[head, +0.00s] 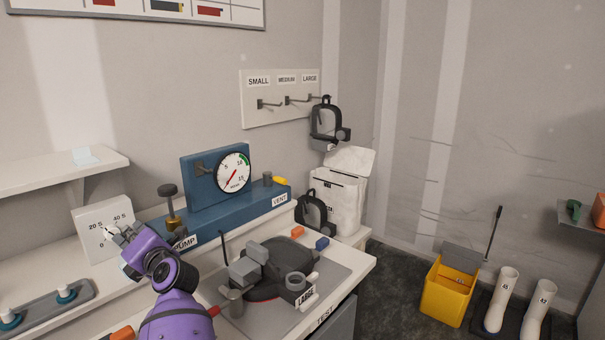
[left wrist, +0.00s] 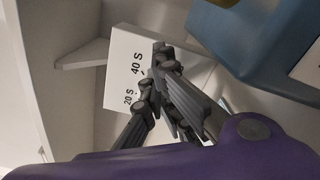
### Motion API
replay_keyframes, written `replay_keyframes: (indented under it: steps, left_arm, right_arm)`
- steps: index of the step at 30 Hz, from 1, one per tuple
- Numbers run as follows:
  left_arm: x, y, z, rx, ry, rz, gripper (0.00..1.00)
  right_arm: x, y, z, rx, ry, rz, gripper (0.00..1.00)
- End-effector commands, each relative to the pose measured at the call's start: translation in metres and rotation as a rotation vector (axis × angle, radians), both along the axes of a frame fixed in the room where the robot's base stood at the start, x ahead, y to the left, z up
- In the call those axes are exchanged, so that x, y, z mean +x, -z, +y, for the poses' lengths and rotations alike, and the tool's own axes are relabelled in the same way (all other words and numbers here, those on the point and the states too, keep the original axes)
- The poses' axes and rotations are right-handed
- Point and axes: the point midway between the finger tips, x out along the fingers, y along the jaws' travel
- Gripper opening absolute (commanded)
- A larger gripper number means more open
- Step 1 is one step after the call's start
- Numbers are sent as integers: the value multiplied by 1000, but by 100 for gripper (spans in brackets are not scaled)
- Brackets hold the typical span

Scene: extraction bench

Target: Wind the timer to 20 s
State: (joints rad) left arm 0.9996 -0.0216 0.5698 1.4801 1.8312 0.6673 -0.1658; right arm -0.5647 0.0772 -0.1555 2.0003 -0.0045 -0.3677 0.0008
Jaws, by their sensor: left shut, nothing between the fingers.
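The timer (head: 97,212) is a white box on the bench at the left in the head view, with "20 S" and "40 S" marks on its face. It also shows in the left wrist view (left wrist: 125,72), where it looks tilted. My left gripper (head: 117,236) is at the lower front of the timer's face. In the left wrist view its dark fingers (left wrist: 158,72) are shut with nothing between them and overlap the face beside the marks. The fingers hide part of the face, and I cannot tell if they touch it. No knob is clearly visible. My right gripper is not in view.
Right of the timer stands the blue pump unit (head: 215,178) with a gauge and a black-topped knob (head: 168,192). A mask labelled LARGE (head: 283,262) lies on a grey mat. A grey tray (head: 40,312) with white-topped pegs is at the lower left. A shelf (head: 60,170) is above.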

Motion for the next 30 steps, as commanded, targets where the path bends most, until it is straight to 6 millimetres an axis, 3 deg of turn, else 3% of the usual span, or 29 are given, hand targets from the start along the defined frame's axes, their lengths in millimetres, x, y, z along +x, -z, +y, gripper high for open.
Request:
replay_keyframes:
  steps: [5, 18, 30]
  left_arm:
    - [-4, -1, -5, -2, -3, 0, 0]
    - [-34, -6, -45, 2, 3, -7, 0]
    - [-37, -4, -48, 3, 4, -5, 0]
  right_arm:
    - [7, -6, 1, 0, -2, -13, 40]
    - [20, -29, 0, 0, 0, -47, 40]
    - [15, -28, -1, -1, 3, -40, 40]
